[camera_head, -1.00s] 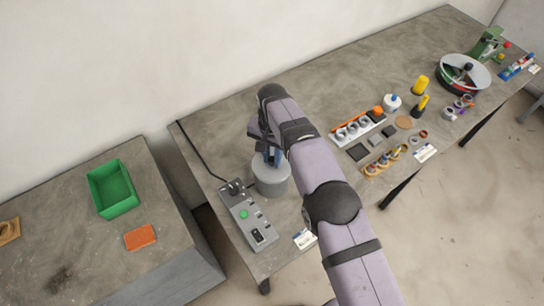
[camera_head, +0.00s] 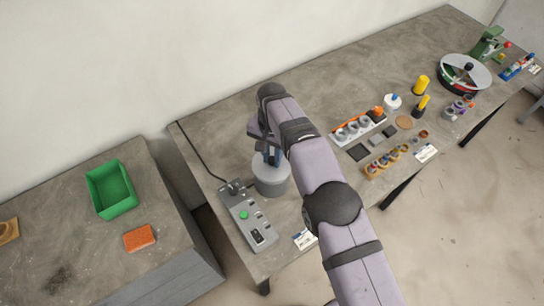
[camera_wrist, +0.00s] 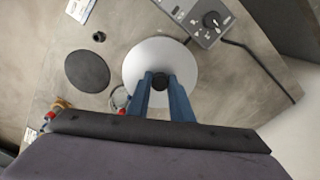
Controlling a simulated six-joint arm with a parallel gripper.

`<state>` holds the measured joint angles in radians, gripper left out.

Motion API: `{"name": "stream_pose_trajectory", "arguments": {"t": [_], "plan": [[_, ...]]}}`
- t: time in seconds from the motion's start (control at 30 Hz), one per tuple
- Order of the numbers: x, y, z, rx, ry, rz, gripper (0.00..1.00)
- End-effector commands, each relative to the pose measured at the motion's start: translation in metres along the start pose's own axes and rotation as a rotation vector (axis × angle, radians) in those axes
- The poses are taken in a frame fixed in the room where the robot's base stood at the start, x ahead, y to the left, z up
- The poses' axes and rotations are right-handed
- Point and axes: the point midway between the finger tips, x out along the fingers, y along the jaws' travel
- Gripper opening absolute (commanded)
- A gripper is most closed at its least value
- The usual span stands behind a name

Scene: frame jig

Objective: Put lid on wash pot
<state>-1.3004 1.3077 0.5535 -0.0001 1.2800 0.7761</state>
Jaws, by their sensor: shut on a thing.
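The wash pot (camera_head: 271,186) is a grey cylinder standing on the workbench beside the control box. The lid (camera_wrist: 140,62) is a pale round disc with a black knob, and in the head view it lies at the top of the pot. My gripper (camera_wrist: 160,82) points down with its blue fingers shut on the lid's knob. In the wrist view the lid hides the pot's rim, so I cannot tell whether it is fully seated.
A grey control box (camera_head: 248,219) with a green button and a cable stands close to the pot. A dark round pad (camera_wrist: 87,71) lies near it in the wrist view. Several small parts and racks (camera_head: 357,130) are to the right. A green bin (camera_head: 112,190) is on the left table.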

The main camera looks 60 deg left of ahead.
Motion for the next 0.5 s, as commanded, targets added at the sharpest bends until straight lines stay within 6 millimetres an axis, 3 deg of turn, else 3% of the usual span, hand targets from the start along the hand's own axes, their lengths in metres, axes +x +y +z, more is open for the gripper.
{"name": "stream_pose_trajectory", "arguments": {"t": [0.5], "plan": [[0.0064, -0.0001, 0.0000, 0.000, 0.000, 0.000, 0.00]]}}
